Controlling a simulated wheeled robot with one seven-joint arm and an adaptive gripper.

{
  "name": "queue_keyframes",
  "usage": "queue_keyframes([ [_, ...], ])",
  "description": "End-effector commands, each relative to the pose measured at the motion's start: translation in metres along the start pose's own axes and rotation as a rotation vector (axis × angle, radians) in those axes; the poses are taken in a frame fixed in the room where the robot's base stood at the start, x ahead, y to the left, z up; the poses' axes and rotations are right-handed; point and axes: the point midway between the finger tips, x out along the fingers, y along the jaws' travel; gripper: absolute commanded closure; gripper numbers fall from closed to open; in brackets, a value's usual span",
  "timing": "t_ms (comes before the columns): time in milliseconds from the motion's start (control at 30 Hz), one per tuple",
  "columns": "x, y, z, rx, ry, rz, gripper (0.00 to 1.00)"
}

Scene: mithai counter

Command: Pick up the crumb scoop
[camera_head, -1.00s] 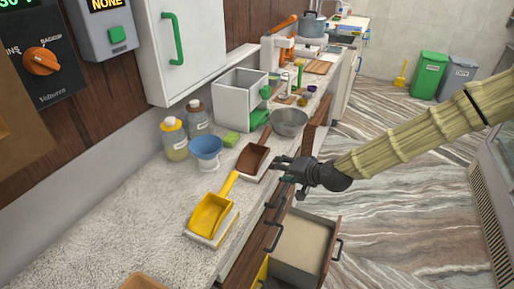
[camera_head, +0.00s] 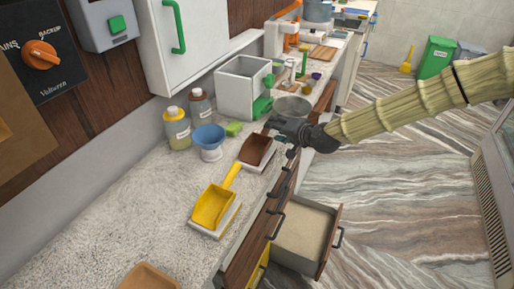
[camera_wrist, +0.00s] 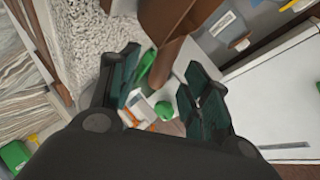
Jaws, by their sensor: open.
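Two scoops show in the head view, and I cannot tell from looks which is the crumb scoop. A yellow scoop (camera_head: 211,207) with a handle pointing up and right rests on a white tray (camera_head: 226,228). A brown scoop (camera_head: 256,150) sits on a white base behind it, near the counter's front edge. My gripper (camera_head: 281,138) is open and empty, above the counter edge just right of the brown scoop; its contact with it is unclear. In the wrist view its dark fingers (camera_wrist: 160,78) are spread, with a brown piece (camera_wrist: 172,50) between and beyond them.
A steel bowl (camera_head: 292,107) stands just behind my gripper. A blue cup-like stand (camera_head: 208,140), bottles (camera_head: 177,130) and a white box (camera_head: 239,87) stand along the wall side. An open drawer (camera_head: 305,231) juts out below the counter. The near counter is mostly clear.

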Motion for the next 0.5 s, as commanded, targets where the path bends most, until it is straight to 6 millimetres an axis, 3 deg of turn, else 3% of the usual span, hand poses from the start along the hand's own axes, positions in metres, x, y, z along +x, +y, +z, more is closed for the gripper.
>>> queue_keyframes([
  [500,0.048,-0.005,0.005,0.000,0.000,0.000,0.52],
])
